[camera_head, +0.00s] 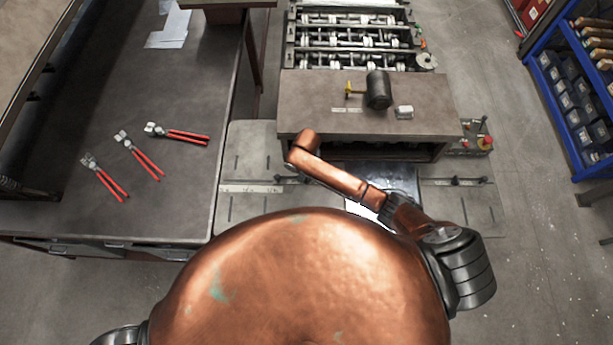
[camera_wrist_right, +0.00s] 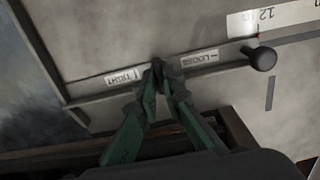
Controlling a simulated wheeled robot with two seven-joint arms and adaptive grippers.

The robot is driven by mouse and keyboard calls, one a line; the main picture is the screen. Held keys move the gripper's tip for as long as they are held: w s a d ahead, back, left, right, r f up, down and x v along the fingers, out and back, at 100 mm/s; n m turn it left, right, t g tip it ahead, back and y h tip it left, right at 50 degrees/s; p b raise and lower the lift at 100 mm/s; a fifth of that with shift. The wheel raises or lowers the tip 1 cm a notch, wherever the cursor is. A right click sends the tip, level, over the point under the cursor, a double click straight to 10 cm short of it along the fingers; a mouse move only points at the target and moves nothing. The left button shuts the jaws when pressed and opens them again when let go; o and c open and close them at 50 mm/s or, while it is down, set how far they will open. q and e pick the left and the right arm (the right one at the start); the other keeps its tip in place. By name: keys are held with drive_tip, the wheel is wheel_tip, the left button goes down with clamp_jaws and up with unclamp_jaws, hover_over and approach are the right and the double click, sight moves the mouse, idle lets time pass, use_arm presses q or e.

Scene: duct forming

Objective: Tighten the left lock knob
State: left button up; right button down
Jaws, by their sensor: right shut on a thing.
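In the right wrist view, my right gripper (camera_wrist_right: 158,82) has its green fingers together at a slim bar on the grey machine plate. They are closed on a small dark part, the left lock knob (camera_wrist_right: 157,66), mostly hidden by the fingertips. A TIGHT label (camera_wrist_right: 125,76) lies left of the fingertips and a LOOSE label (camera_wrist_right: 200,59) lies right of them. In the head view my copper right arm reaches over the machine, and its gripper is hard to make out there. My left gripper is not in view.
A round black knob (camera_wrist_right: 262,58) stands right of the gripper, near a white scale (camera_wrist_right: 268,18). In the head view, a black mallet (camera_head: 378,90) rests on the machine's top. Several red-handled tools (camera_head: 140,157) lie on the left bench (camera_head: 150,205). A blue rack (camera_head: 560,105) stands at right.

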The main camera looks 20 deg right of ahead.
idle(0.5)
drive_tip(key=c, duration=2.1)
unclamp_jaws()
wheel_tip(320, 180, up, 12)
